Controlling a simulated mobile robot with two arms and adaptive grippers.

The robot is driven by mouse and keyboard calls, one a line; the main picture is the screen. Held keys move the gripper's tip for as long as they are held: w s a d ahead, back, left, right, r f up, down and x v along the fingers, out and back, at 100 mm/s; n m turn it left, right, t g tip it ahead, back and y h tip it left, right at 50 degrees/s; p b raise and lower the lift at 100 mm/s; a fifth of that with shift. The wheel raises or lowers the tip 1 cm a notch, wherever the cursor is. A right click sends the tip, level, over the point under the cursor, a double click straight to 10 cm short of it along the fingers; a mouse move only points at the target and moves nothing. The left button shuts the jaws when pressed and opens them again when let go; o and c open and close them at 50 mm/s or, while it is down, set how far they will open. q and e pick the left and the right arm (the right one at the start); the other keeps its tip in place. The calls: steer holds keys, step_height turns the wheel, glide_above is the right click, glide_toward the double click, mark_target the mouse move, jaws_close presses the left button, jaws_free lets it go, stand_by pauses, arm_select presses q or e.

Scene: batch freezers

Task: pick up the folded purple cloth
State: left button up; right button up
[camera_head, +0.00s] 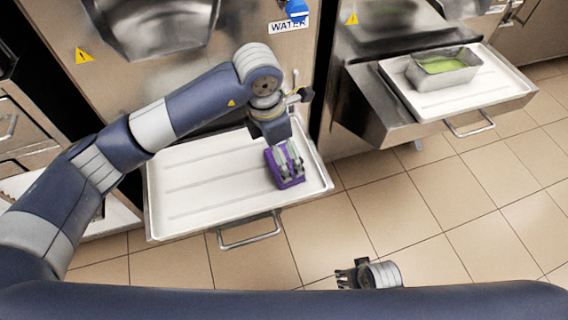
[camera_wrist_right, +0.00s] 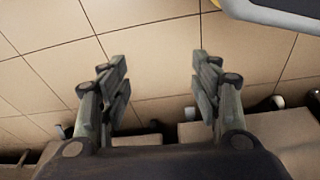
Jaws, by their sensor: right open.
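The folded purple cloth (camera_head: 291,183) lies on the right part of the white tray (camera_head: 205,210) that sticks out below the middle machine. My left gripper (camera_head: 289,170) comes down from above onto the cloth, and its fingers cover part of it. Whether those fingers are closed on the cloth I cannot tell. My right gripper (camera_head: 347,276) is low over the tiled floor, apart from the tray and the cloth. In the right wrist view the right gripper (camera_wrist_right: 159,92) has its fingers spread, with nothing between them but floor tiles behind.
A second white tray (camera_head: 510,85) at the upper right holds a metal pan (camera_head: 440,78) with green contents. A metal handle (camera_head: 248,232) projects from the front of the middle tray. Open tiled floor (camera_head: 440,205) lies in front of the machines.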

arm_select(q)
steer(key=f, duration=0.4)
steer(key=shift+d, duration=0.3)
steer(key=shift+r, duration=0.1)
steer(key=c, duration=0.8)
steer(key=shift+o, duration=0.2)
